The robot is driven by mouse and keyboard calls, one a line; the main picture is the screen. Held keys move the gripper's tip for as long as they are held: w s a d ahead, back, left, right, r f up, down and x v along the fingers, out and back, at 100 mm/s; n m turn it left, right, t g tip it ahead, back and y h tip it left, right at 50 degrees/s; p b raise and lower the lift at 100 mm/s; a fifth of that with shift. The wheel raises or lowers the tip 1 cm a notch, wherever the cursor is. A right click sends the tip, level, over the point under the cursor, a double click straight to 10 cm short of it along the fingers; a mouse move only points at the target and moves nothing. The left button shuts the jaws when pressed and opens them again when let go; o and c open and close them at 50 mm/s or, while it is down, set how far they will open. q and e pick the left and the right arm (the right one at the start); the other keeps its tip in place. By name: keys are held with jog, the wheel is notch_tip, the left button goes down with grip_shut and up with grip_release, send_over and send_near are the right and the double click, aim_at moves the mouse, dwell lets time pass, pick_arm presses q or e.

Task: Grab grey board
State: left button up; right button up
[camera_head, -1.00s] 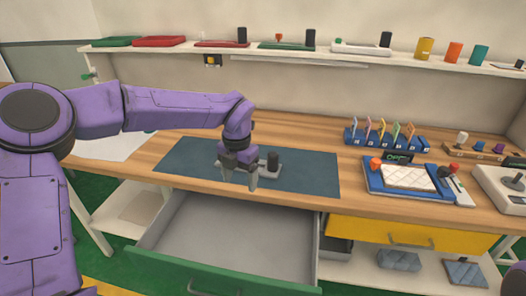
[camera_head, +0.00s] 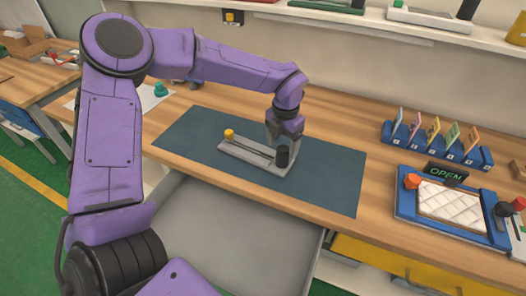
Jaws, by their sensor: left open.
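The grey board (camera_head: 238,153) lies flat on the dark blue-grey mat (camera_head: 335,180) on the wooden table. My right gripper is not in view.
An open grey drawer (camera_head: 215,230) sticks out below the table's front edge. A blue tray with a white padded block (camera_head: 450,203) and a blue card holder (camera_head: 432,147) stand at right. A shelf (camera_head: 390,36) runs along the back wall.

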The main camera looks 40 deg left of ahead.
aim_at(283, 156)
pick_arm(q)
jog(key=f, duration=0.2)
jog(key=f+p, duration=0.1)
jog(key=f, duration=0.2)
jog(key=shift+w+d+f+p, duration=0.15)
jog(key=shift+w+f+p, duration=0.1)
jog(key=shift+f+p, duration=0.1)
jog(key=c, duration=1.1)
grip_shut()
jog(key=shift+r, duration=0.15)
